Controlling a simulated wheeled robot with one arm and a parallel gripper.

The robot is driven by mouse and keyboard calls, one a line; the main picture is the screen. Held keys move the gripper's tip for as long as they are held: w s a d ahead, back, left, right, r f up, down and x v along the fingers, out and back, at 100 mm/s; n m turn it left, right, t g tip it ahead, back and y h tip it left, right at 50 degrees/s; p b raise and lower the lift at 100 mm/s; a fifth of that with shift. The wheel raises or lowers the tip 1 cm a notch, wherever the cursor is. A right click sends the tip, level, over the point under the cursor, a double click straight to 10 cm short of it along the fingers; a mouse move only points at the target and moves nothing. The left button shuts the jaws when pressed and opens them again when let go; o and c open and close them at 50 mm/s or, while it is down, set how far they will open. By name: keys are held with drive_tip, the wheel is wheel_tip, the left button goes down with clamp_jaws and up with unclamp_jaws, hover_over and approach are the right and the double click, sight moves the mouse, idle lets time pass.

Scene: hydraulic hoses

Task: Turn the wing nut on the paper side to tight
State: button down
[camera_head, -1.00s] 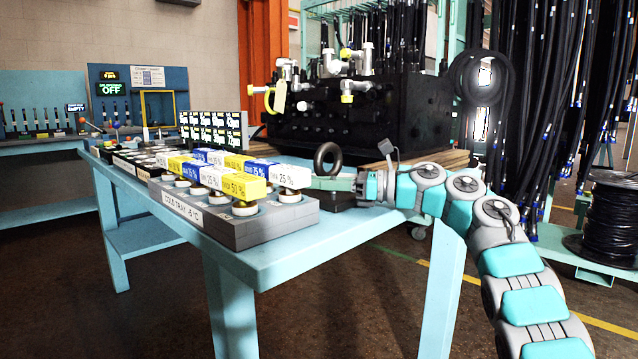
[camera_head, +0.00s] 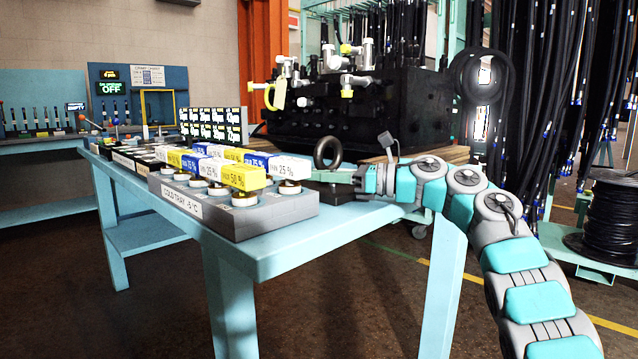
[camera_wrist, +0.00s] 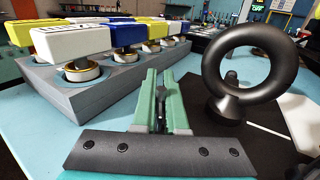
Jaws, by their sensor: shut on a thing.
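My gripper (camera_wrist: 161,88) has its green fingers close together on a small dark piece (camera_wrist: 161,108). Most of that piece is hidden between the fingers, so I cannot tell its shape or confirm that it is the wing nut. In the head view my gripper (camera_head: 318,176) is low over the table, beside the black ring. The black ring (camera_wrist: 207,65) stands upright on a short stem, just right of the fingers in the wrist view. A white paper-like sheet (camera_wrist: 301,108) lies farther right in the wrist view.
The grey cold tray (camera_head: 245,222) with white, blue and yellow labelled blocks (camera_head: 240,178) stands close to the left of my fingers. A black manifold block (camera_head: 400,115) with fittings stands behind the table (camera_head: 285,255). Hoses hang at the back right.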

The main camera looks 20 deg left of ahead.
drive_tip(key=shift+w+f+m+t+b, duration=0.1)
drive_tip(key=shift+f+m+t+b, duration=0.35)
drive_tip(key=shift+t+b, duration=0.55)
drive_tip(key=m+t+b, duration=0.1)
drive_tip(key=b, duration=0.1)
drive_tip(key=m+t+b, duration=0.1)
drive_tip(key=t+b, duration=0.1)
drive_tip(key=shift+w+r+m+b, duration=0.2)
drive_tip(key=shift+w+m+b, duration=0.1)
drive_tip(key=shift+b, duration=0.1)
drive_tip(key=shift+w+d+r+m+t+h+b, duration=0.15)
drive_tip(key=shift+m+t+b, duration=0.25)
drive_tip(key=shift+t, duration=0.25)
drive_tip(key=shift+w+a+r+m+t+h+b, duration=0.1)
drive_tip(key=shift+m+t+h+b, duration=0.2)
drive_tip(key=shift+t, duration=0.4)
drive_tip(key=shift+w+d+r+m+t+h+b, duration=0.1)
drive_tip(key=shift+m+t+b, duration=0.35)
drive_tip(key=shift+t, duration=0.2)
drive_tip(key=shift+w+t, duration=0.1)
drive_tip(key=shift+t, duration=0.2)
drive_tip(key=c, duration=1)
unclamp_jaws()
drive_tip(key=shift+f, duration=0.1)
drive_tip(key=shift+o, duration=0.2)
